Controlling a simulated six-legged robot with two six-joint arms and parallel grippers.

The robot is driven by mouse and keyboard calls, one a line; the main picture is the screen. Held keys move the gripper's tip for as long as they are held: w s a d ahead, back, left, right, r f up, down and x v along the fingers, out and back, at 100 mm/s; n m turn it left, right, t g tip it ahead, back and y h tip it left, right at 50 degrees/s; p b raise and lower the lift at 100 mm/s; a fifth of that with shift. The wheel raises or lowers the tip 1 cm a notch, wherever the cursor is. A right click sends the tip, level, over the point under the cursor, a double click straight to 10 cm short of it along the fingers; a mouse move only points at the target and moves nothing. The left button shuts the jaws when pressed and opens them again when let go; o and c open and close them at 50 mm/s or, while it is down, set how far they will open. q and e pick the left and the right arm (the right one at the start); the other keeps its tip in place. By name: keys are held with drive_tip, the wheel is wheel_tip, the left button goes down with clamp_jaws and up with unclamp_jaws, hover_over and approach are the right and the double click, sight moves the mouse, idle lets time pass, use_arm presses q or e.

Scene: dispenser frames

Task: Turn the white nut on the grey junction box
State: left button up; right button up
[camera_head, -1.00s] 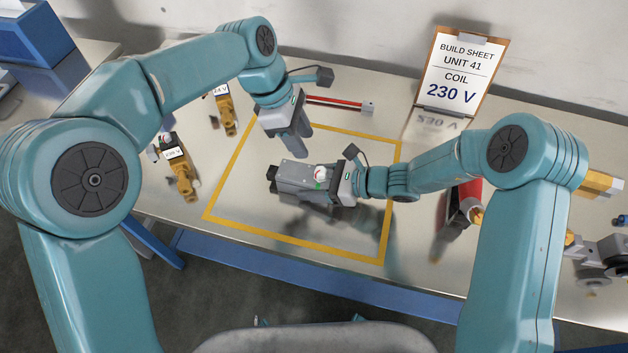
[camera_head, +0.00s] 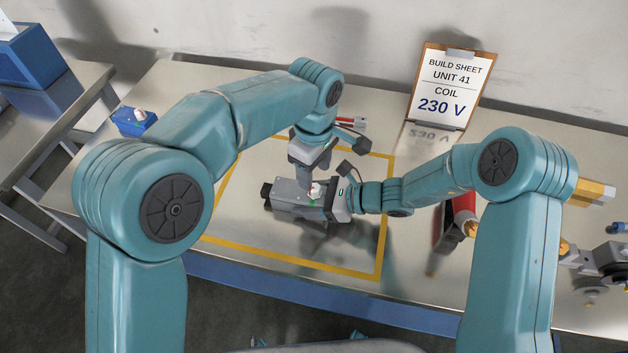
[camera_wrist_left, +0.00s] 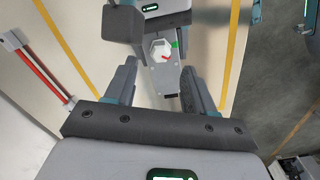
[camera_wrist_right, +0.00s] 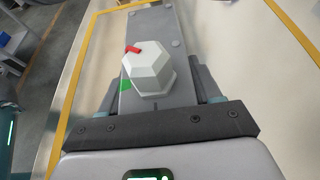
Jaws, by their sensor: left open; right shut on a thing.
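The grey junction box (camera_head: 285,190) lies inside the yellow outline on the bench. The white nut (camera_head: 316,189) sits on its top near the right end. In the right wrist view the nut (camera_wrist_right: 147,70) is six-sided with a red mark, and a green mark (camera_wrist_right: 126,86) is on the box beside it; the two marks are apart. My right gripper (camera_head: 335,203) is shut on the right end of the box. My left gripper (camera_head: 306,180) points down close above the box. In the left wrist view its open fingers (camera_wrist_left: 160,68) stand on either side of the nut's line, apart from it.
A build sheet (camera_head: 452,88) reading coil 230 V stands at the back. A red bar (camera_wrist_left: 45,70) lies behind the box. A red and black object (camera_head: 456,222) is right of the outline. A blue part (camera_head: 134,121) sits at the back left. The outline's front area is clear.

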sight(314, 187)
use_arm(q)
wheel_tip(314, 187, down, 4)
drive_tip(key=shift+a+f, duration=0.1)
drive_tip(key=shift+f, duration=0.15)
use_arm(e)
drive_tip(key=shift+a, duration=0.1)
use_arm(q)
drive_tip(key=shift+f, duration=0.1)
drive_tip(key=shift+s, duration=0.1)
drive_tip(key=shift+c, duration=1.2)
clamp_jaws()
drive_tip(key=shift+n, duration=3.6)
